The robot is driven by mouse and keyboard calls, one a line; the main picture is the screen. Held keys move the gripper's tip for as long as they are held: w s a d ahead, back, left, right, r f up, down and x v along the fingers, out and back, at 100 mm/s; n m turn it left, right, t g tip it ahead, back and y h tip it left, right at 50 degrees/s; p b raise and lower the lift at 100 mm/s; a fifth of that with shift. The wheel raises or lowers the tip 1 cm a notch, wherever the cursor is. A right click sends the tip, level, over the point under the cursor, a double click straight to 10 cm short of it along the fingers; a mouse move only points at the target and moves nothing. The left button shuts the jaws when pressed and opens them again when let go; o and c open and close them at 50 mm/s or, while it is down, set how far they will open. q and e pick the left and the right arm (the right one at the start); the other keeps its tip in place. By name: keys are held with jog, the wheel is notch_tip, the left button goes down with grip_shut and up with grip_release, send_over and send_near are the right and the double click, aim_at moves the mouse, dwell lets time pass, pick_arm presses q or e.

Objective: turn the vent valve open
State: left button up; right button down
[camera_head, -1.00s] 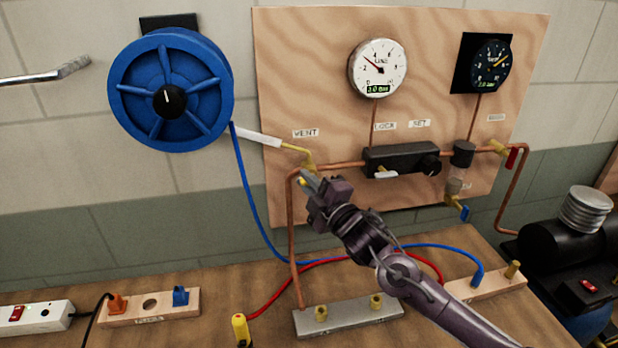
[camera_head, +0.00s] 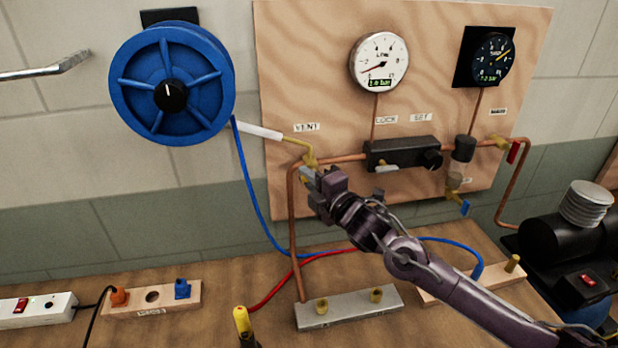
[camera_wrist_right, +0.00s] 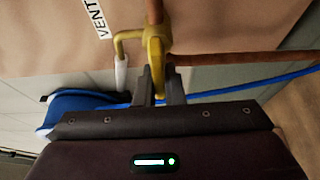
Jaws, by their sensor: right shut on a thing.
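The vent valve (camera_head: 309,160) is a brass fitting on the copper pipe under the VENT label (camera_head: 306,127). A thin brass outlet tube runs from it up and left to a white sleeve. In the right wrist view the brass valve body (camera_wrist_right: 155,38) stands ahead, with its yellow lever (camera_wrist_right: 156,68) between my fingers. My right gripper (camera_head: 308,174) is at the valve from below right; in the wrist view the gripper (camera_wrist_right: 157,92) is shut on the lever. My left gripper is not in view.
The line gauge (camera_head: 379,62) has its needle low on the scale. A black regulator block (camera_head: 402,153) sits right of the valve. A blue hose reel (camera_head: 172,83) is at left. Brass fittings on a grey block (camera_head: 348,308) stand on the bench below my arm.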

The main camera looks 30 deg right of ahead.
jog(key=shift+f, duration=0.1)
jog(key=c, duration=1.5)
grip_release()
jog(key=shift+s, duration=0.25)
jog(key=shift+s+d+b, duration=0.15)
jog(key=shift+s+b, duration=0.3)
jog(key=shift+s, duration=0.75)
jog(key=shift+s+d+b, duration=0.2)
jog(key=shift+s+b, duration=0.25)
jog(key=shift+s, duration=0.8)
jog(key=shift+s+d+b, duration=0.15)
jog(key=shift+s+b, duration=0.3)
jog(key=shift+s, duration=0.75)
